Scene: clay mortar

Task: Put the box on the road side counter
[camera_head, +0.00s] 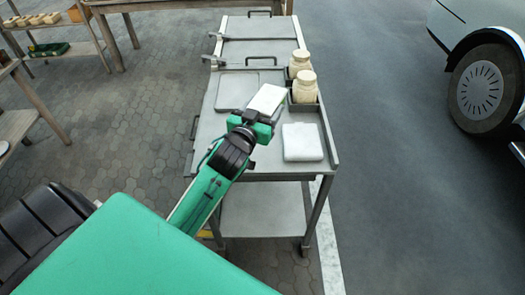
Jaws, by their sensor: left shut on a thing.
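A white box (267,99) is in my left gripper (254,119), which is shut on it. It is tilted and shows over the grey metal counter (229,130), which stands beside the asphalt road. I cannot tell whether the box touches the counter top. My left arm reaches in from the lower left across the counter's near left corner. The gripper hides part of the box's near end. My right gripper is not in view.
A white packet (302,142) lies at the counter's near right. Two cream jars (304,87) (299,63) stand along the right edge. A flat square panel (237,91) is at the left. Wooden tables (124,5) stand back left; a vehicle wheel (483,93) is far right.

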